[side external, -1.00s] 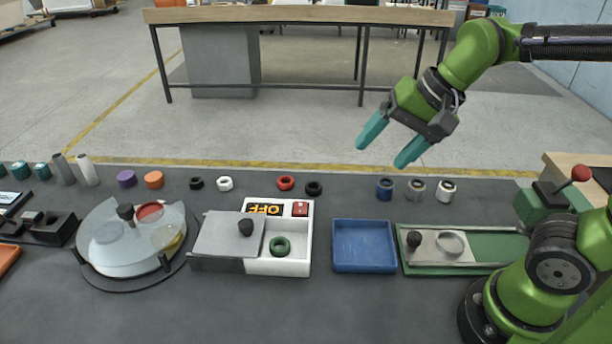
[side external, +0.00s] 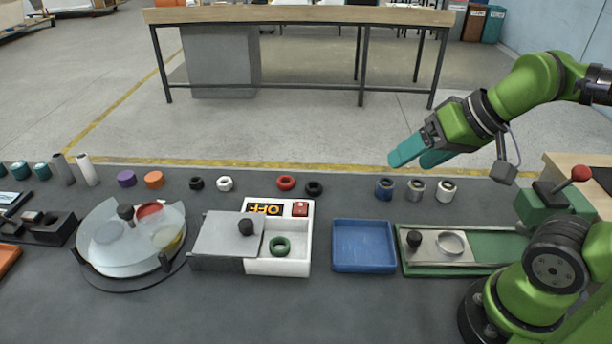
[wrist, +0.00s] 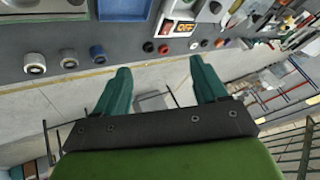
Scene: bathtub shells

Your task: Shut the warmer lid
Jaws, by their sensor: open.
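The warmer (side external: 297,266) is a white box near the middle of the table in the side view, with an OFF display and a red button at its back. Its grey lid (side external: 218,236) with a black knob (side external: 246,227) covers the left part. The right part is uncovered and a green ring (side external: 280,246) lies in it. My gripper (side external: 412,160) is open and empty, in the air up and to the right of the warmer, touching nothing. Its two teal fingers (wrist: 160,72) stand apart in the wrist view, where the OFF display (wrist: 185,28) also shows.
A blue tray (side external: 364,268) stands right of the warmer, then a green tray (side external: 490,246) with a sliding plate. A round glass-covered dish (side external: 100,262) stands to the left. Several coloured rings line the back edge. The front of the table is clear.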

